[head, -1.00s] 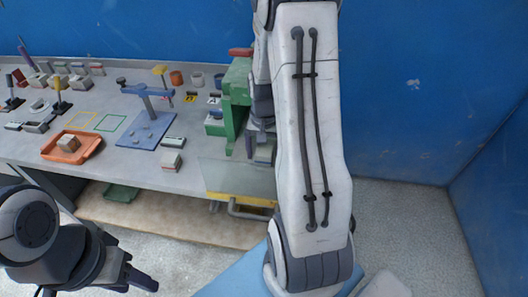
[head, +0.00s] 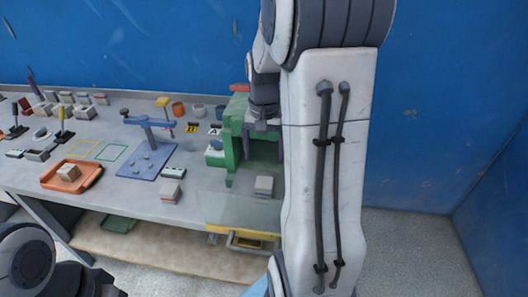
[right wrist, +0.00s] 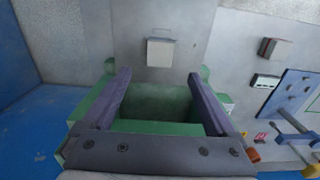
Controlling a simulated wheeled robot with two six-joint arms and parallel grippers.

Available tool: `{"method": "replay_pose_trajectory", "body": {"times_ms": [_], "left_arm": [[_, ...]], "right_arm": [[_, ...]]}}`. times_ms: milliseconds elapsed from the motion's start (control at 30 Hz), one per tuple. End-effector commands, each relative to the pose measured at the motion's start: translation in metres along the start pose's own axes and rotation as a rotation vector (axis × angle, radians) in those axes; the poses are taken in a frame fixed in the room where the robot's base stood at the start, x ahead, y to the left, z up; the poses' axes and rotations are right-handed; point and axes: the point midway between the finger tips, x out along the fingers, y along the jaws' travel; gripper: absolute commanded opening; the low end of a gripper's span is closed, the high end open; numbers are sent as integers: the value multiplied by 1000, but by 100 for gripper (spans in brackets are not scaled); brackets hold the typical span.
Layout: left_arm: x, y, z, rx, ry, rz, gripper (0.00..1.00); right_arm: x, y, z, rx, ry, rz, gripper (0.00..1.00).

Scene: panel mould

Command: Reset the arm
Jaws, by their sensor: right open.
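My right arm comes down at the centre right of the head view. Its gripper (head: 262,148) is at the green press frame (head: 231,135), partly hidden by the frame and my arm. In the right wrist view the gripper (right wrist: 158,76) has its two fingers wide apart, with nothing between them. A grey block (head: 264,186) lies on the pale plate in front of the frame; in the right wrist view the block (right wrist: 160,52) is beyond the fingertips, apart from them. Only part of my left arm shows at the lower left; its gripper is out of frame.
The grey bench (head: 200,205) holds an orange tray (head: 47,184) with a block, a blue fixture (head: 133,165), a grey-and-red block (head: 170,192) and several small parts at the back. A yellow-edged drawer (head: 250,240) is under the plate. Floor at right is clear.

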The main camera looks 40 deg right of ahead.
Motion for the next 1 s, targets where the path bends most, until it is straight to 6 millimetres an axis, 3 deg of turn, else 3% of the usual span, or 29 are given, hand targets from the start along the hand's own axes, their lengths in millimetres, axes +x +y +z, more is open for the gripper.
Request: {"method": "replay_pose_trajectory", "body": {"times_ms": [533, 667, 767, 833, 1000], "left_arm": [[0, 0, 0, 0, 0, 0, 50], [-5, 0, 0, 0, 0, 0, 50], [-16, 1, -1, 0, 0, 0, 50], [-28, 2, -2, 0, 0, 0, 50], [-59, 4, -3, -1, 0, 0, 50]], "right_arm": [[-1, 0, 0, 0, 0, 0, 92], [-8, -10, 8, -43, 2, -3, 92], [-21, -35, 31, -151, 4, -10, 92], [-36, -59, 60, -280, 5, -18, 92], [-69, -104, 156, -668, 6, -42, 92]]}}
